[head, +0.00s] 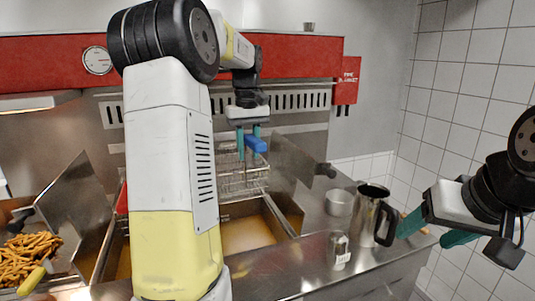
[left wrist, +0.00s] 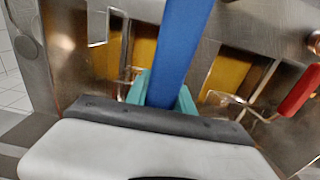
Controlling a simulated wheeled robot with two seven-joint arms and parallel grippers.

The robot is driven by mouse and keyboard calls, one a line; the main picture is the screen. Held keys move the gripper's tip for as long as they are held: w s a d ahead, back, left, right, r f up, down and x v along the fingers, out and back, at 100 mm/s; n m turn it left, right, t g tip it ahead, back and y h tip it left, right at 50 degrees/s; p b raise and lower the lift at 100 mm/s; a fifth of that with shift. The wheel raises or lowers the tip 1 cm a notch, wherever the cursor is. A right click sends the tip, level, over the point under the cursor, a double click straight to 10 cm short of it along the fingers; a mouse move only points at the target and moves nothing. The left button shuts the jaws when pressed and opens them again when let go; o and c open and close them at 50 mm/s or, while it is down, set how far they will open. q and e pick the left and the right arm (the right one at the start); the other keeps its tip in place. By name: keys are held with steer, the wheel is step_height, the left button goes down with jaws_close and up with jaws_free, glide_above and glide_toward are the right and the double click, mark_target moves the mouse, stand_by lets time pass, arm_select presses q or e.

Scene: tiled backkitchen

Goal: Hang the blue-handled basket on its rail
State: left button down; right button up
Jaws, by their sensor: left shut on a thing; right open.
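My left gripper (head: 249,132) is shut on the blue handle (head: 256,144) of a wire basket (head: 242,178). The basket is at the back of the right oil well (head: 247,235), and its lower part seems above the oil. In the left wrist view the blue handle (left wrist: 180,45) runs up between the teal fingers (left wrist: 163,95); the basket itself is mostly hidden there. I cannot make out the rail for certain; a slotted steel back panel (head: 297,101) stands behind the basket. My right gripper (head: 432,230) is open and empty at the right, beside the counter.
A steel jug (head: 368,212), a small bowl (head: 339,202) and a shaker (head: 339,249) stand on the counter right of the fryer. Fries (head: 28,258) lie at the far left. A red handle (left wrist: 300,91) shows in the left wrist view. My left arm hides the fryer's middle.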

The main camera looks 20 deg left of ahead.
mark_target(245, 163)
arm_select(q)
steer(key=shift+w+a, duration=0.75)
steer(key=shift+w, duration=0.25)
steer(key=shift+w+a, duration=0.75)
steer(key=shift+w, duration=0.2)
steer(key=shift+f, duration=0.1)
steer(key=shift+f, duration=0.7)
steer(key=shift+f, duration=1.65)
steer(key=shift+f, duration=0.6)
